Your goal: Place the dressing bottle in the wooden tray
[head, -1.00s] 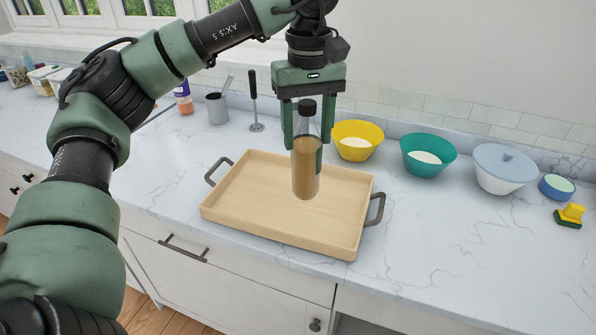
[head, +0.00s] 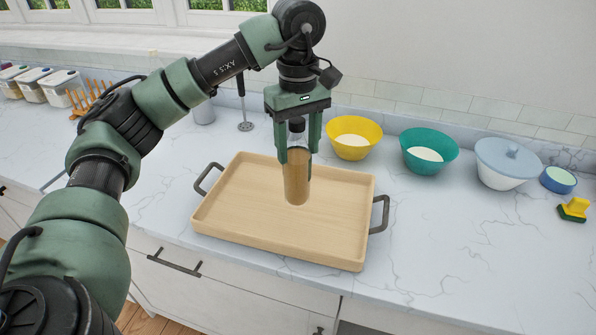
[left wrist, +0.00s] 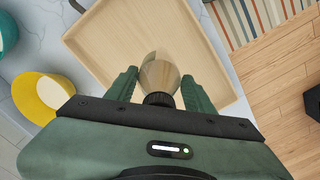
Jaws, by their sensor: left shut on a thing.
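The dressing bottle (head: 297,180) is clear with brown contents and a black cap. My left gripper (head: 298,152) is shut on it near its upper part and holds it upright. In the head view the bottle is in front of the wooden tray (head: 235,220), over its inside; I cannot tell whether its base touches the tray floor. The left wrist view shows the bottle (left wrist: 160,75) between the two fingers of the gripper (left wrist: 160,88), with the tray (left wrist: 205,40) beyond it. My right gripper is not in view.
A yellow bowl (head: 353,145), a teal bowl (head: 428,160), a lidded bowl (head: 508,170), a small blue dish (head: 558,180) and a sponge (head: 574,209) stand to the right along the wall. A whisk-like tool (head: 244,115) stands behind the tray. The counter right of the tray is clear.

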